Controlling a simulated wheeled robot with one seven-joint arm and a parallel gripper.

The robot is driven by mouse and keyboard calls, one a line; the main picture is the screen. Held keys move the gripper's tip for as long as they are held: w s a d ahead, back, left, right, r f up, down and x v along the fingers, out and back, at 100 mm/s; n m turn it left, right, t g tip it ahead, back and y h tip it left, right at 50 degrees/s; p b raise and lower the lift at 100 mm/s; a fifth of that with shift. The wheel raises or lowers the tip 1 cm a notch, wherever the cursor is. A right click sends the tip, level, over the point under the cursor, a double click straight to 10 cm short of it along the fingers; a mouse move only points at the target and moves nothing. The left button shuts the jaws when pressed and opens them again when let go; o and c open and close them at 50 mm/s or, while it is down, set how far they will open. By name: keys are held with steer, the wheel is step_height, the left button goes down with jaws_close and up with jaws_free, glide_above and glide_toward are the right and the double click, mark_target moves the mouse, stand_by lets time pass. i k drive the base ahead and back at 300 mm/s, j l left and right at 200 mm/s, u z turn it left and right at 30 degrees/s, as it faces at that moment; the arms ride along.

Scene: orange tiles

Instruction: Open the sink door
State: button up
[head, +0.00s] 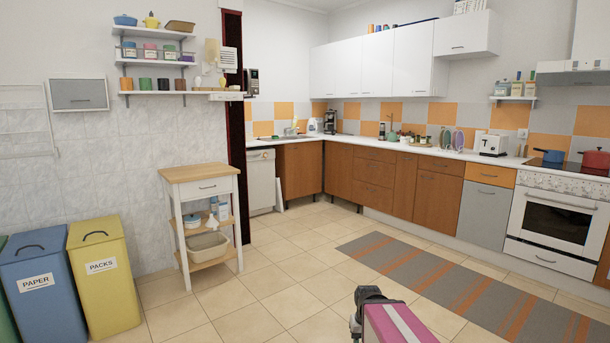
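The sink (293,137) is set in the counter at the far left corner of the kitchen, with a small tap. Below it is a brown wooden cabinet door (300,170), which looks shut; its handle is too small to make out. Part of my own arm, dark with a pink and white striped section, shows at the bottom edge. My gripper's fingers do not show, so I cannot see whether it is open or holding anything. The sink cabinet is far across the room, well apart from my arm.
A wooden trolley (203,174) stands left of the sink, near a white dishwasher (261,182). Blue (48,290) and yellow (103,275) bins stand at lower left. A striped rug (450,285) lies before the right-hand cabinets. Tiled floor (290,255) is clear between.

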mark_target(303, 161)
steer(key=u, duration=0.25)
steer(key=i, duration=5.75)
steer(key=i+z, duration=0.1)
steer(key=i, duration=0.85)
steer(key=i+j+z, duration=0.1)
steer(key=i, duration=0.85)
steer(key=j, duration=0.1)
